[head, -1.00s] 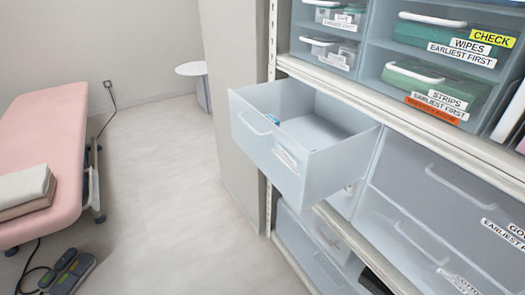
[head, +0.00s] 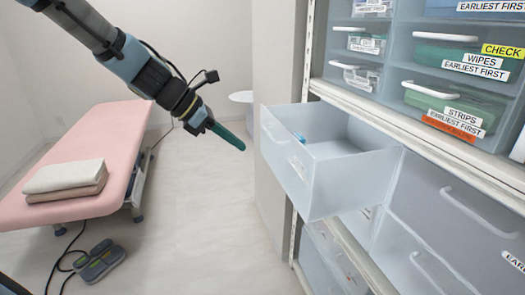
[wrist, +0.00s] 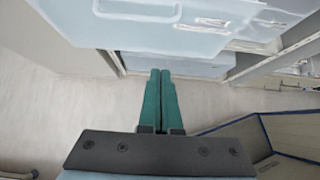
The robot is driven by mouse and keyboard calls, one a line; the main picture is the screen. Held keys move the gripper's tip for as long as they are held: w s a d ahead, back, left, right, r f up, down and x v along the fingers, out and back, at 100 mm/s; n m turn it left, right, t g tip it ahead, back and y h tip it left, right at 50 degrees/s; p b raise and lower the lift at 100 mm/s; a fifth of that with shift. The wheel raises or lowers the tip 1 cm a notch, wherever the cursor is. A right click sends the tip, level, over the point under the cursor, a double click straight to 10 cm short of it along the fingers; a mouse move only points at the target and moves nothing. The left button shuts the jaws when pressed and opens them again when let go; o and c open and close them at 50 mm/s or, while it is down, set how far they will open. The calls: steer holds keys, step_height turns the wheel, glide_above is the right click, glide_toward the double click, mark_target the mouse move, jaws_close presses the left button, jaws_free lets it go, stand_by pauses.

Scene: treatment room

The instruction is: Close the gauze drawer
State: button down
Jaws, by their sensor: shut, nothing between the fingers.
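A translucent pale-blue drawer (head: 325,170) is pulled out from the shelf unit in the head view, with a small blue item (head: 300,137) inside near its front left. Its front has a handle and a label too oblique to read, so I cannot tell whether it says gauze. My gripper (head: 241,147) is left of the drawer front, apart from it, with its green fingers together and empty. In the wrist view the shut fingers (wrist: 160,75) point toward a pale drawer front with a handle (wrist: 138,10) at the top.
The shelf unit holds closed drawers labelled wipes (head: 475,68) and strips (head: 461,112). A pink treatment couch (head: 105,140) with folded towels (head: 66,178) stands at the left. A foot pedal (head: 99,262) lies on the floor. Floor between couch and drawer is clear.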

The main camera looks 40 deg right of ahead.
mark_target(285, 165)
steer(key=shift+s+d+r+p+x, duration=0.15)
steer(key=shift+d+r+x, duration=0.15)
steer(key=shift+x, duration=1.6)
steer(key=shift+s+d+r+p+x, duration=0.1)
steer(key=shift+d+r+x, duration=0.25)
steer(key=shift+x, duration=1.55)
steer(key=shift+s+d+r+p+x, duration=0.15)
steer(key=shift+d+r+x, duration=0.15)
steer(key=shift+x, duration=1.6)
steer(key=s+d+p, duration=0.4)
steer(key=d+p, duration=0.1)
steer(key=d, duration=0.5)
steer(key=s+d+p, duration=0.4)
steer(key=d+p, duration=0.1)
steer(key=d, duration=0.5)
steer(key=shift+d+p, duration=0.35)
steer(key=shift+s+d+r, duration=0.1)
steer(key=shift+r, duration=0.05)
